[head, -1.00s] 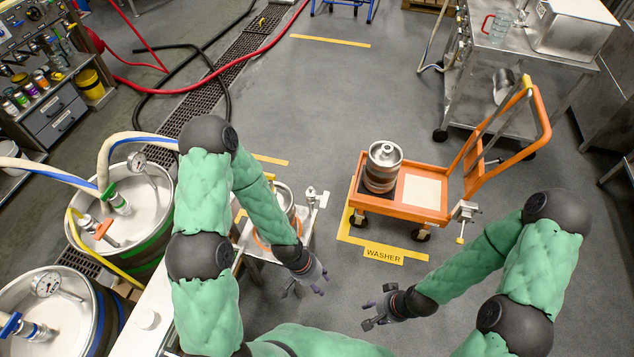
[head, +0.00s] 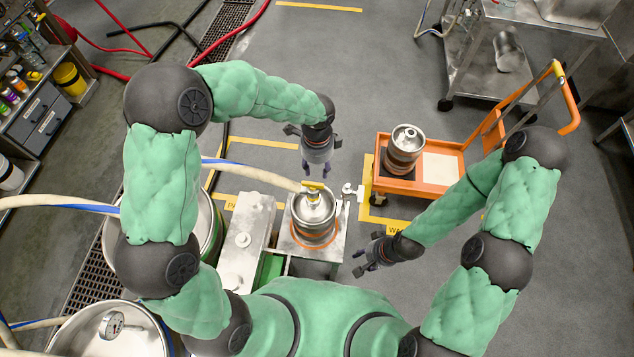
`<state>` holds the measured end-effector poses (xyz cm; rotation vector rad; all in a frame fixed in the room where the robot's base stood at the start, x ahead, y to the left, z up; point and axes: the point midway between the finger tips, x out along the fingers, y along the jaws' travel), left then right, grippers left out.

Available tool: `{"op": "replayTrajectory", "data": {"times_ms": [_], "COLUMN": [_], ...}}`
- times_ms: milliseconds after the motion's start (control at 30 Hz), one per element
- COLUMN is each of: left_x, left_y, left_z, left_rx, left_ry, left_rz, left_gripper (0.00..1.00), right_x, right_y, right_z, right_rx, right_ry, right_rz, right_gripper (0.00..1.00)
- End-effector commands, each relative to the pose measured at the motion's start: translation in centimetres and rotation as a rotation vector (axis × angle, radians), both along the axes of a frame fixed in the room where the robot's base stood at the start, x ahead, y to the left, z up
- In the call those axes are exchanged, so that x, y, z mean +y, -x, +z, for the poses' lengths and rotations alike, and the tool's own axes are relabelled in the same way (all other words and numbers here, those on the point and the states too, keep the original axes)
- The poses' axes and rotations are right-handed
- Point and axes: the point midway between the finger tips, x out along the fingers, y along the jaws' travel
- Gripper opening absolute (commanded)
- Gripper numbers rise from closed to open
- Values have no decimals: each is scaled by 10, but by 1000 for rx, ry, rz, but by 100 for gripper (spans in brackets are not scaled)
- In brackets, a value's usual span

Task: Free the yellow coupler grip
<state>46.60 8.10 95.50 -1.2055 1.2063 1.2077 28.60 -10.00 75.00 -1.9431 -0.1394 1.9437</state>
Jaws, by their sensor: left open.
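The yellow coupler grip (head: 315,185) sits on top of a small steel keg (head: 313,221), with a pale hose (head: 262,176) running into it from the left. The keg stands on a metal platform (head: 325,254) and has an orange band low on its side. My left gripper (head: 320,172) hangs just above and behind the grip in the picture, fingers pointing down, open and empty. Whether its tips touch the grip is hard to tell; they look apart from it. My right gripper (head: 356,262) is low, right of the platform, with its fingers spread and empty.
An orange cart (head: 437,192) with another steel keg (head: 404,150) stands at the right. A metal table (head: 550,20) is behind it. Large vessels (head: 100,335) with hoses are at the left. Floor between platform and cart is narrow; the back middle is clear.

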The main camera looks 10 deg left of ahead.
Motion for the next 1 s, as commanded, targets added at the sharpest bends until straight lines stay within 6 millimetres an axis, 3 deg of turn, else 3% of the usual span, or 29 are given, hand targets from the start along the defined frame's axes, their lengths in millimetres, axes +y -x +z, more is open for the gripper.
{"op": "replayTrajectory", "data": {"times_ms": [500, 700, 1000], "left_x": [0, 0, 0], "left_y": [0, 1, 0], "left_z": [-85, -99, -100], "left_rx": [2, 2, 1], "left_ry": [2, 2, 3], "left_rz": [6, 5, 6], "left_gripper": [42, 42, 42], "right_x": [0, 0, 0], "right_y": [0, 0, 0], "right_z": [-22, -24, -24], "right_rx": [0, 0, 0], "right_ry": [0, 0, 0], "right_rz": [1, 1, 1], "right_gripper": [40, 40, 40]}}
